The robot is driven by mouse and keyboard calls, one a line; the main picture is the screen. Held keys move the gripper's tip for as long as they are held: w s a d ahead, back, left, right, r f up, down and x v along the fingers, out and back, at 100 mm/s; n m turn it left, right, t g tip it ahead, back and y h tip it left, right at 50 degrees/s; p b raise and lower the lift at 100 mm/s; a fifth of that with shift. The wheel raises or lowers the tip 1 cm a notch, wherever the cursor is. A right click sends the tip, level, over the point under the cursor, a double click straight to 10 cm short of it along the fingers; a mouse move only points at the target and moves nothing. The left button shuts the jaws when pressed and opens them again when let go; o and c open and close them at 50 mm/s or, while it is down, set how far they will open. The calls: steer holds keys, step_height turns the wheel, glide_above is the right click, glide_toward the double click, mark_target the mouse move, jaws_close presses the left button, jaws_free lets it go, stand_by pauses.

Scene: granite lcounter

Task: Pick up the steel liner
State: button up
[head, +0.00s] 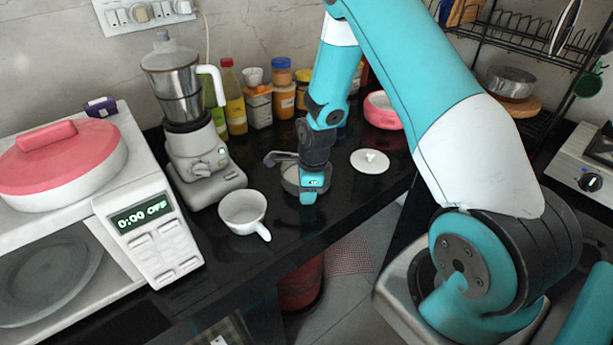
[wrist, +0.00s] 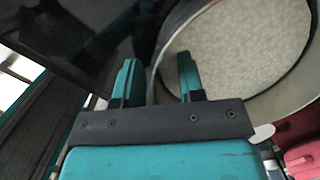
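The steel liner (head: 290,183) is a round, shallow grey vessel on the black counter, partly hidden behind my gripper in the head view. In the wrist view the steel liner (wrist: 166,38) shows large at the upper right, with a metallic wall and a pale, speckled inside. My gripper (head: 309,194) is low over its near edge. In the wrist view my gripper (wrist: 158,72) has its two teal fingers apart. One finger is outside the wall and the other is over the inside, with the rim running between them. I cannot tell whether either finger touches it.
A white cup (head: 241,209) stands left of the liner, near the counter's front edge. A white lid (head: 370,161) lies to the right. A mixer (head: 187,130) and several bottles and jars stand behind. A pink-and-white casserole (head: 383,112) is at the back right.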

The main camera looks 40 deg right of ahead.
jaws_close()
steer(key=shift+r, duration=0.1)
